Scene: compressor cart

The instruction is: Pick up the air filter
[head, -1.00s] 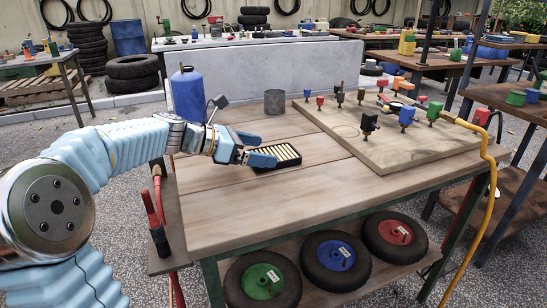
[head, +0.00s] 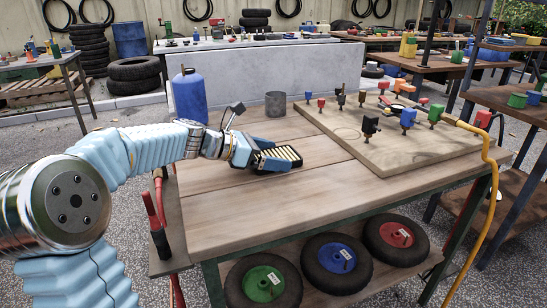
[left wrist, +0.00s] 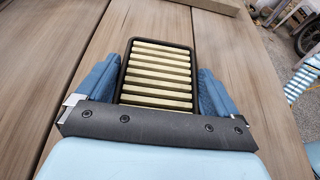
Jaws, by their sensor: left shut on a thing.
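The air filter (head: 287,156) is a flat black frame with cream pleats, over the left part of the wooden cart top. My left gripper (head: 275,160) has its two blue fingers on opposite sides of the filter and is shut on it. In the left wrist view the filter (left wrist: 159,75) sits between the two fingers (left wrist: 160,95), its near end hidden by the dark gripper bar. I cannot tell whether the filter touches the boards or is slightly above them. My right gripper is not in view.
A blue tank (head: 189,96) and a grey metal cup (head: 275,104) stand behind the filter. A raised board (head: 385,150) with several coloured valves is to the right, with a yellow hose (head: 487,150) at its edge. The front of the cart top (head: 290,205) is clear.

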